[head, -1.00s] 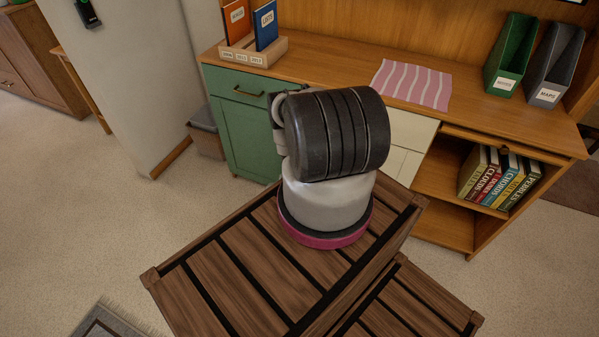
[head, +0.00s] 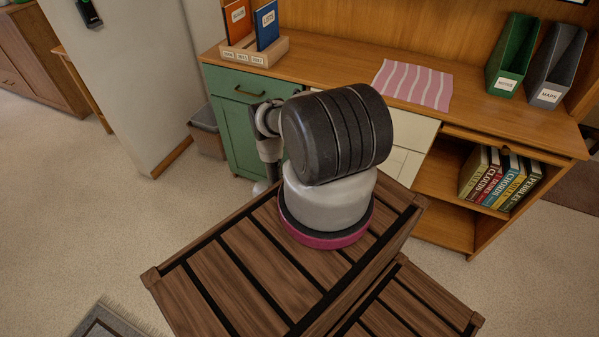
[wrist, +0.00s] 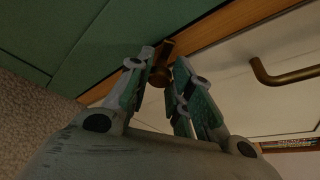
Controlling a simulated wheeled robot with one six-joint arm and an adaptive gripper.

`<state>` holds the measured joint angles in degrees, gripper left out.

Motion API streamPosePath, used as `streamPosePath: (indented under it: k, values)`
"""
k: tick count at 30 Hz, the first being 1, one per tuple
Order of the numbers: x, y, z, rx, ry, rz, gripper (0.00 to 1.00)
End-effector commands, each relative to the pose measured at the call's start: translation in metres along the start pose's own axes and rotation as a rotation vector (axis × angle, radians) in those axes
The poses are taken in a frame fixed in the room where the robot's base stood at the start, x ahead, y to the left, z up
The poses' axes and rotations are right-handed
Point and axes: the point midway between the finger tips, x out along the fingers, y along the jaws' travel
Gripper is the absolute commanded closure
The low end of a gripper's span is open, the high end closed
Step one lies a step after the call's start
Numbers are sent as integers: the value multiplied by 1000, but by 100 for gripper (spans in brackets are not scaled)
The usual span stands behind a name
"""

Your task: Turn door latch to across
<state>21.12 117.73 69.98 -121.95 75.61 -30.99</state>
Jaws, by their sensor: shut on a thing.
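The door latch (wrist: 160,75) is a small dark brass piece in the wrist view, on a wood strip between the green panel and the pale panel. My gripper (wrist: 164,62) has a finger on each side of it and is shut on it. The latch's exact angle is hard to read in the shadow. In the head view, my arm hides the latch and the gripper's fingers. The green door (head: 245,138) of the cabinet is in that view, left of my arm.
A brass bar handle (wrist: 285,75) sits on the pale panel, right of my gripper. A grey bin (head: 207,133) stands left of the cabinet. A book box (head: 252,52) and a pink striped cloth (head: 413,84) lie on the desktop.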

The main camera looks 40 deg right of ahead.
Motion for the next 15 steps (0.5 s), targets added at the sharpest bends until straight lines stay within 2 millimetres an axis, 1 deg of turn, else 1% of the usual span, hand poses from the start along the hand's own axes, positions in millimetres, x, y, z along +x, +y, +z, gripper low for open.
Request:
streamPosePath:
  k: [1, 15]
  values:
    - [0, 0, 3, -9, -5, -6, 100]
    - [0, 0, 4, -34, -7, -17, 100]
